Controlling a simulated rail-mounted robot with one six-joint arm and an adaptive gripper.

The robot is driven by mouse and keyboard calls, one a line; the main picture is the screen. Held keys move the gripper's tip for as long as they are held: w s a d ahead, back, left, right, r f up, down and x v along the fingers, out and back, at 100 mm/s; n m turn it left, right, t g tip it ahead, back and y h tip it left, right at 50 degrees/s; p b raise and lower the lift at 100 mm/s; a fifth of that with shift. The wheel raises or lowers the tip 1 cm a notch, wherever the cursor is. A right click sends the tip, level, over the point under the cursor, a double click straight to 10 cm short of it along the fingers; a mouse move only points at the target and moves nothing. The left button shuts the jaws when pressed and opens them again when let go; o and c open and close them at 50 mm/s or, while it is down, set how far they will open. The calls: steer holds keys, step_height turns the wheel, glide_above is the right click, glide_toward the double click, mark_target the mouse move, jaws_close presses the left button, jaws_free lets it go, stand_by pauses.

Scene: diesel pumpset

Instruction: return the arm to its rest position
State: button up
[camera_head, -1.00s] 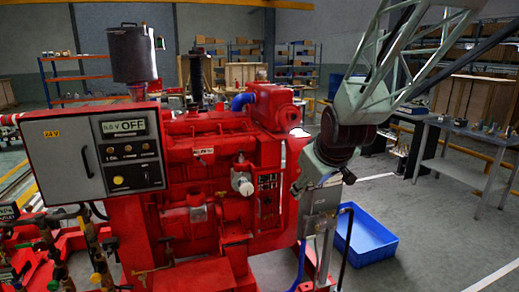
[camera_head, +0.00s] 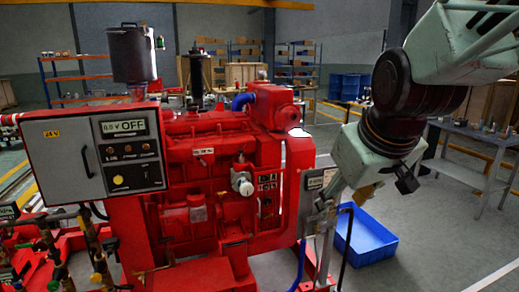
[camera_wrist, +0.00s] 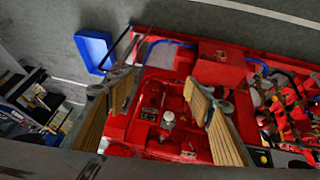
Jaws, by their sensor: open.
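My gripper (camera_head: 347,190) hangs at the right of the red diesel pumpset (camera_head: 215,160) in the head view, below a pale green wrist, partly hidden by the wrist's body. In the wrist view, my gripper (camera_wrist: 160,92) has its two tan-padded fingers spread wide apart with nothing between them. The red engine (camera_wrist: 150,115) lies below and beyond the fingers in that view, apart from them as far as I can see.
A grey control box (camera_head: 92,155) showing OFF is at the left. A blue crate (camera_head: 368,240) lies on the floor right of the pumpset. A grey workbench (camera_head: 470,170) stands further right. Open floor (camera_head: 430,245) lies between crate and bench.

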steer(key=s+d+m+g, duration=0.2)
steer(key=s+m, duration=0.1)
steer(key=s, duration=2.4)
steer(key=shift+s+r+m, duration=0.3)
